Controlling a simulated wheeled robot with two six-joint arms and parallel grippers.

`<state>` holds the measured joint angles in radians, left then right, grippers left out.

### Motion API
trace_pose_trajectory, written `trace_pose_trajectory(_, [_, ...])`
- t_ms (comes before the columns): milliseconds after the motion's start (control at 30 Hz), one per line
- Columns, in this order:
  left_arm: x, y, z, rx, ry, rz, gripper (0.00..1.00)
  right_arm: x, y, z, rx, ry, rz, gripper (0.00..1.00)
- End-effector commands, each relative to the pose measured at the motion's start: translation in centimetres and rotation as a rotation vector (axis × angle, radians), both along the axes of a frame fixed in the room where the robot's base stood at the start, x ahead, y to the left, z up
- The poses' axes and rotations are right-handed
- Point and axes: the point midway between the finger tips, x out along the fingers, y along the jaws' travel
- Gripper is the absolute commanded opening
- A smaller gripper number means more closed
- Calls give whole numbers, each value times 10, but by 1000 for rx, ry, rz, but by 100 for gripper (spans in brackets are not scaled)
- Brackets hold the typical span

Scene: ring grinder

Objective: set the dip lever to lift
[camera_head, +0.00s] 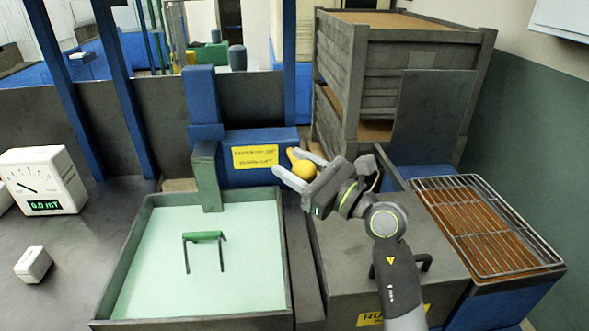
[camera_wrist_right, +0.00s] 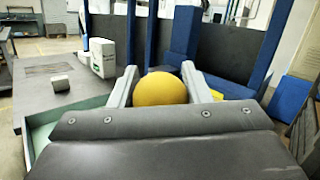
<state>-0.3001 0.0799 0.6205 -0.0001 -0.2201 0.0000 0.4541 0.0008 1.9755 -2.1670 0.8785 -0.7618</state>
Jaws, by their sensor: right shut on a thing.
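The dip lever shows as a round yellow knob (camera_head: 304,170) in front of the blue box (camera_head: 232,177) with a yellow label (camera_head: 255,157). My right gripper (camera_head: 287,162) has its two fingers on either side of the knob and is shut on it. In the right wrist view the yellow knob (camera_wrist_right: 160,91) sits between the fingers (camera_wrist_right: 160,72). The lever's shaft is mostly hidden by the gripper, and I cannot read its setting. My left gripper is not in view.
A tray of pale green liquid (camera_head: 107,305) holds a rack with a green handle (camera_head: 204,236). A white meter (camera_head: 42,180) and small white block (camera_head: 33,264) stand at left. Wooden crates (camera_head: 352,85) rise behind my right arm. A wire grate (camera_head: 490,232) lies at right.

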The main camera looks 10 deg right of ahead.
Motion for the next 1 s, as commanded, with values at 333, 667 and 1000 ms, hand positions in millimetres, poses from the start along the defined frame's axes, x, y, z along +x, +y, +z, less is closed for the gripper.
trace_pose_trajectory(333, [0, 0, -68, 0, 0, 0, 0, -17, 0, -54, 3, -117, 3, 3])
trace_pose_trajectory(667, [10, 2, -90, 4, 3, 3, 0, -25, 0, -90, 0, -110, 3, 2])
trace_pose_trajectory(1000, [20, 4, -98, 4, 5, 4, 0, -28, 0, -112, -1, -110, 3, 3])
